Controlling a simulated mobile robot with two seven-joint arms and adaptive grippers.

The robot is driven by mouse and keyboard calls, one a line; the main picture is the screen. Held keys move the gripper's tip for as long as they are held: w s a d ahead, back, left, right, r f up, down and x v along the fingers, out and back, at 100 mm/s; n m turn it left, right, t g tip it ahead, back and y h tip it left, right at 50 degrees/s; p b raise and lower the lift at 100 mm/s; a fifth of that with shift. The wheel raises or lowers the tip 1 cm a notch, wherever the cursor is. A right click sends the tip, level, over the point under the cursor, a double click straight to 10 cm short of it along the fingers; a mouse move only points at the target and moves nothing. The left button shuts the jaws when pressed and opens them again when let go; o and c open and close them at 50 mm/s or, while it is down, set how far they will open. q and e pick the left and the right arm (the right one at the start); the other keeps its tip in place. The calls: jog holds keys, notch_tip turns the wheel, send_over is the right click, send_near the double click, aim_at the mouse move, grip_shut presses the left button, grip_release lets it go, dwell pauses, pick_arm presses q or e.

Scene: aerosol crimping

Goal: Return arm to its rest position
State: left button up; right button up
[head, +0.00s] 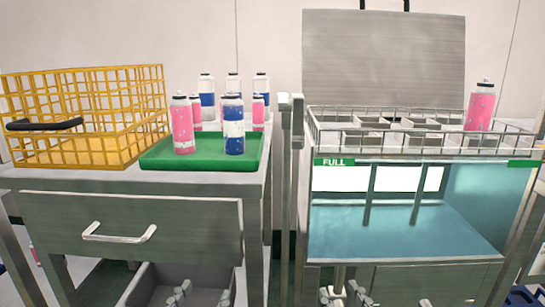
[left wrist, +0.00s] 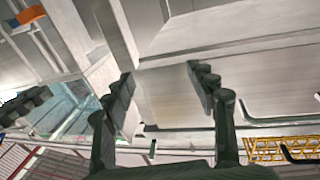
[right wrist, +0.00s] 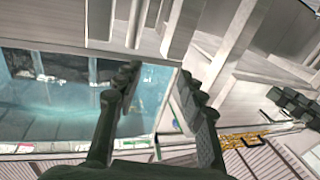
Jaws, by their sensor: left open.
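My left gripper (head: 201,296) shows only by its fingertips at the bottom edge of the head view, low in front of the drawer cabinet. In the left wrist view its fingers (left wrist: 160,78) are spread, with nothing between them. My right gripper (head: 341,295) shows by its fingertips at the bottom edge, low in front of the water tank (head: 400,215). In the right wrist view its fingers (right wrist: 157,76) are apart and empty. Each wrist view also shows part of the other gripper at the side. Most of both arms is hidden in the head view.
A yellow wire basket (head: 85,85) and a green tray (head: 200,162) with several pink and blue cans stand on the left cabinet. A wire rack (head: 320,130) tops the tank, with a pink can (head: 481,107) at right. The cabinet's drawer handle (head: 120,238) sticks out.

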pick_arm(q)
jog(key=s+a+f+g+y+p, duration=0.3)
jog(key=a+f+g, duration=0.25)
jog(key=f, duration=0.55)
pick_arm(e)
jog(key=s+d+f+g+h, duration=0.3)
jog(key=d+f+g, duration=0.25)
jog(key=f, duration=0.55)
pick_arm(q)
jog(key=s+a+f+g+y+p, duration=0.1)
jog(key=s+a+f+g+p, duration=0.1)
jog(key=s+a+f+g, duration=0.2)
jog(key=s+a+f+n+g+y+p, duration=0.1)
jog(key=s+a+f+g+p, duration=0.1)
jog(key=s+a+f+g, duration=0.2)
jog(key=s+f, duration=0.2)
jog(key=s, duration=0.2)
jog(key=shift+s+f+n+g, duration=0.3)
jog(key=shift+s+g, duration=0.05)
jog(key=shift+s, duration=0.05)
pick_arm(e)
jog(key=s+d+f+m+g+h, duration=0.1)
jog(key=s+d+f+g+h, duration=0.1)
jog(key=s+d+f+g, duration=0.6)
jog(key=s+f, duration=0.2)
jog(key=s, duration=0.2)
jog(key=shift+s+f+m+g, duration=0.3)
jog(key=shift+s+f+g, duration=0.05)
jog(key=shift+s, duration=0.05)
jog(key=shift+d, duration=0.1)
